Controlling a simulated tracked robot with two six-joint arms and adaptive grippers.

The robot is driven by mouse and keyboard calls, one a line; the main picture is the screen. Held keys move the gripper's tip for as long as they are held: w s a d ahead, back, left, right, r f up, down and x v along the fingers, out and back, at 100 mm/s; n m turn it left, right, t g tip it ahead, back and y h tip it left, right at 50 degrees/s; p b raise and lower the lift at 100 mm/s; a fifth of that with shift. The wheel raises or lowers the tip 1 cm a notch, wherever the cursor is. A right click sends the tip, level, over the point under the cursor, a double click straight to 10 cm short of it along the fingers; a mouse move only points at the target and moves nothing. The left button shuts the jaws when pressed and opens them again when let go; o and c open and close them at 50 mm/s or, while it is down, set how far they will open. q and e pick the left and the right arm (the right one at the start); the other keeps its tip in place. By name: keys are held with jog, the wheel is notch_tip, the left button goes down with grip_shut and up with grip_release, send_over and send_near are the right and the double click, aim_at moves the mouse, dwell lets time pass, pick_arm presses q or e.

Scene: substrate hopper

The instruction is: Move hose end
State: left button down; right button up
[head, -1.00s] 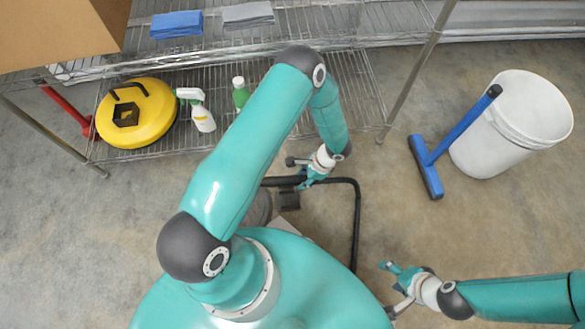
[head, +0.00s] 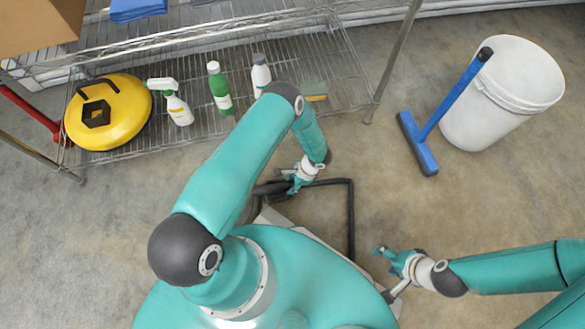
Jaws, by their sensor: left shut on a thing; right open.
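The wire shelf (head: 330,75) holds a yellow round machine (head: 125,125), a spray bottle (head: 177,108), a green bottle (head: 219,90) and a white bottle (head: 260,75). A white bucket (head: 490,110) and a blue squeegee (head: 440,115) stand at right. Floor between is clear.

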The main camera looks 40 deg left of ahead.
pick_arm(q)
jog(key=shift+f, duration=0.9)
jog(key=shift+f+b, duration=0.2)
jog(key=shift+b, duration=0.2)
jog(key=c, duration=0.7)
grip_release()
jog(key=shift+r, duration=0.1)
